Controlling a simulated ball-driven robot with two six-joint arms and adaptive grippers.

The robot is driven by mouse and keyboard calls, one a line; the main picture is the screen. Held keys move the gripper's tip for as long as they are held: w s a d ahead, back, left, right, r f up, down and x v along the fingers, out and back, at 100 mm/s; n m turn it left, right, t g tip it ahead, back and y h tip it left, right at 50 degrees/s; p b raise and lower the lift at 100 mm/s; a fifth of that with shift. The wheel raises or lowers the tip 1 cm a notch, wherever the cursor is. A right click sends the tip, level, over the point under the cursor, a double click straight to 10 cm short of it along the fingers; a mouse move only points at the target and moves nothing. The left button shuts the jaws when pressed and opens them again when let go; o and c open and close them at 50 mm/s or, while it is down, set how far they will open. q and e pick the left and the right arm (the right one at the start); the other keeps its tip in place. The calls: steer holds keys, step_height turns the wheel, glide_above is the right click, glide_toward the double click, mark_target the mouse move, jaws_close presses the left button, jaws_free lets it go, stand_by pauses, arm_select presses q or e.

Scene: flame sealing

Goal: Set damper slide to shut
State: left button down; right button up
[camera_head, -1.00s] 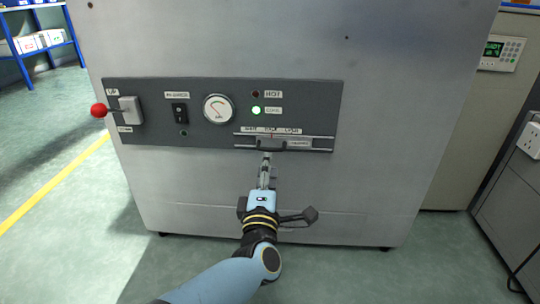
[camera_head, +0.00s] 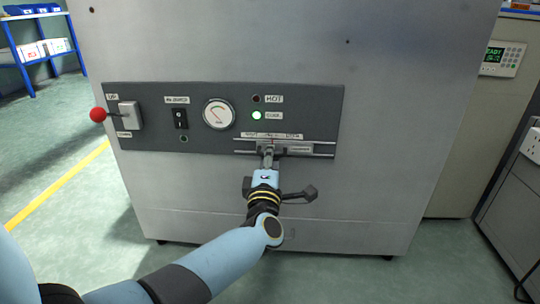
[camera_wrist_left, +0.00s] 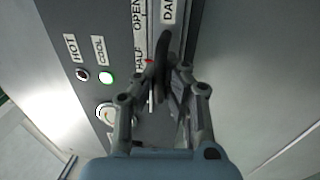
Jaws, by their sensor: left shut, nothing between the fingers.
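The damper slide is a dark handle (camera_head: 277,150) on a horizontal rail (camera_head: 318,155) at the lower right of the dark control panel. It sits around the middle of its travel, near the HALF label (camera_wrist_left: 139,60); its exact setting is hard to read. The handle also shows in the left wrist view (camera_wrist_left: 164,48), beside the OPEN label (camera_wrist_left: 138,14). My left gripper (camera_head: 267,152) is shut with nothing between its fingers. Its tips are at the handle and partly cover it; I cannot tell whether they touch. My right gripper is not in view.
On the panel (camera_head: 140,143) are a red-knobbed lever (camera_head: 98,114), a rocker switch (camera_head: 180,118), a round gauge (camera_head: 218,114) and a lit green COOL lamp (camera_head: 256,115). The HOT lamp (camera_head: 256,99) is dark. The cabinet front (camera_head: 380,150) right of the panel is clear.

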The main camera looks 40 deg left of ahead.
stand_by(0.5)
arm_select(q)
steer(key=shift+s+a, duration=0.25)
steer(key=shift+a, duration=0.1)
steer(key=s+a, duration=0.1)
steer(key=s+a+p, duration=0.1)
steer(key=a, duration=0.1)
steer(key=shift+a, duration=0.25)
steer(key=shift+s+a+p, duration=0.2)
steer(key=shift+a+p, duration=0.05)
steer(key=shift+p, duration=0.05)
steer(key=shift+f, duration=0.15)
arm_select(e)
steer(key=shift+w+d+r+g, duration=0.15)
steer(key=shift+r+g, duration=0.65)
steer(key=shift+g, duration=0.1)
arm_select(q)
steer(key=c, duration=2)
jaws_free()
steer(key=shift+s, duration=0.1)
steer(key=o, duration=0.6)
steer(key=shift+s+a, duration=0.15)
steer(key=shift+a, duration=0.05)
